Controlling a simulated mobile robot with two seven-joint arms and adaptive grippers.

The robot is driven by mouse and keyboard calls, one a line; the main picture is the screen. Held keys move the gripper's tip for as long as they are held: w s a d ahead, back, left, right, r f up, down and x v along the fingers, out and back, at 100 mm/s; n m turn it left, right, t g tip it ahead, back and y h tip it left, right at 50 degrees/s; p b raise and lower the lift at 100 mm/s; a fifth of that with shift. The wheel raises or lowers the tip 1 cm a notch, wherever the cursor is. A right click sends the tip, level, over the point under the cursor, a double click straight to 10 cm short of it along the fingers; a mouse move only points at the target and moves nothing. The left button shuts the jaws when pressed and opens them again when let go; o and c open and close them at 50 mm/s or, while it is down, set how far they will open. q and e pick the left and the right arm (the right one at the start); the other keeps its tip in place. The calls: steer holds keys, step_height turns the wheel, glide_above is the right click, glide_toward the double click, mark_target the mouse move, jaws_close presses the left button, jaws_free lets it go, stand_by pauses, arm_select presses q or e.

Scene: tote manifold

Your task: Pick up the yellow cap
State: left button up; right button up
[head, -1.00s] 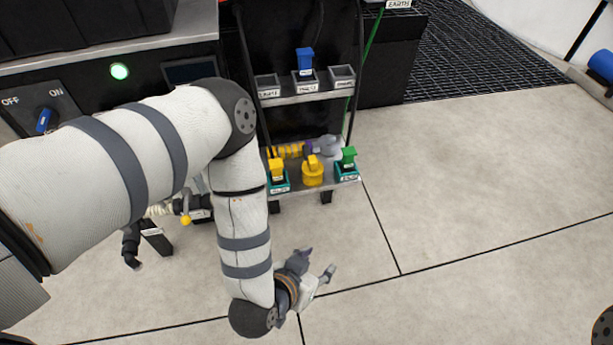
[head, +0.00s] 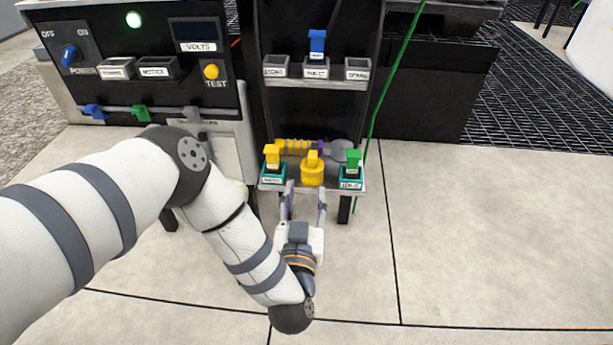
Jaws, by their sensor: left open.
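The yellow cap (head: 312,172) is a squat round piece with a small upright block handle on top. It stands at the middle front of the lower shelf (head: 331,187) of the black rack in the head view. My left gripper (head: 304,196) is open, its two fingers pointing away from me toward the shelf's front edge. The fingertips are just in front of and below the cap, one on each side of it in the picture. Nothing is between the fingers. My right gripper is not in view.
A yellow plug (head: 271,157) stands left of the cap and a green plug (head: 353,161) right of it, both in teal holders. A yellow-banded tool (head: 310,147) lies behind. The upper shelf holds a blue plug (head: 317,43). A green cable (head: 398,75) hangs at right.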

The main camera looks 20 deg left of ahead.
mark_target(312, 161)
arm_select(q)
steer(key=b+x, duration=0.1)
steer(key=x, duration=0.3)
steer(key=b+x, duration=0.2)
steer(key=x, duration=0.2)
steer(key=b+x, duration=0.1)
steer(key=x, duration=0.2)
steer(key=shift+w+d, duration=0.15)
steer(key=shift+w, duration=0.3)
steer(key=shift+w+r, duration=0.1)
steer(key=shift+r, duration=0.05)
jaws_close()
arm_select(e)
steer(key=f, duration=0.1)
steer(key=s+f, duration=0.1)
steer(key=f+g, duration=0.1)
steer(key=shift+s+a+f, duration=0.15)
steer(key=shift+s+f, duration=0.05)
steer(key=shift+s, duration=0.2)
